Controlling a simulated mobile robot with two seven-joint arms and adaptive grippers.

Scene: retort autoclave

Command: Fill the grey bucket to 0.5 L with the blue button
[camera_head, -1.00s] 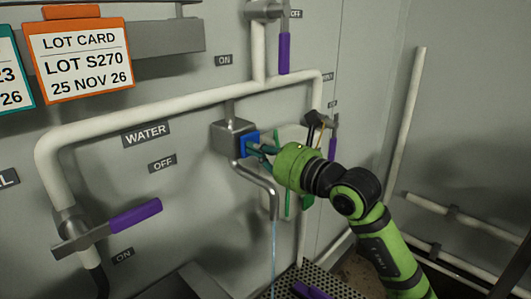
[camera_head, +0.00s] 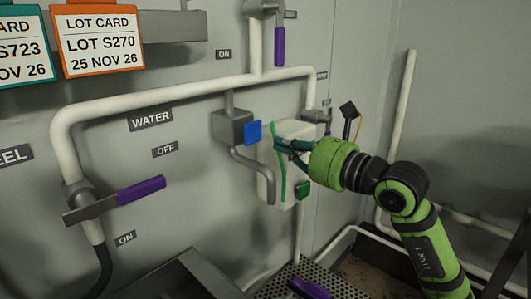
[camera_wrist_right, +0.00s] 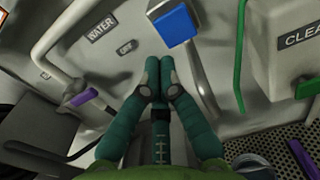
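The blue button (camera_head: 252,133) sits on the right side of a grey valve box (camera_head: 230,127) on the wall. It also shows in the wrist view (camera_wrist_right: 176,25). A bent grey spout (camera_head: 262,182) hangs below the box, with no water stream visible from it. My right gripper (camera_head: 279,146) is to the right of the button and apart from it. In the wrist view its two fingers (camera_wrist_right: 160,76) are together with nothing between them. My left gripper is not in view.
A white wall unit (camera_head: 268,170) with a green tube and green button (camera_head: 303,188) is behind my right gripper. A purple-handled valve (camera_head: 135,190) is on the left pipe. A perforated grating (camera_head: 275,284) lies below.

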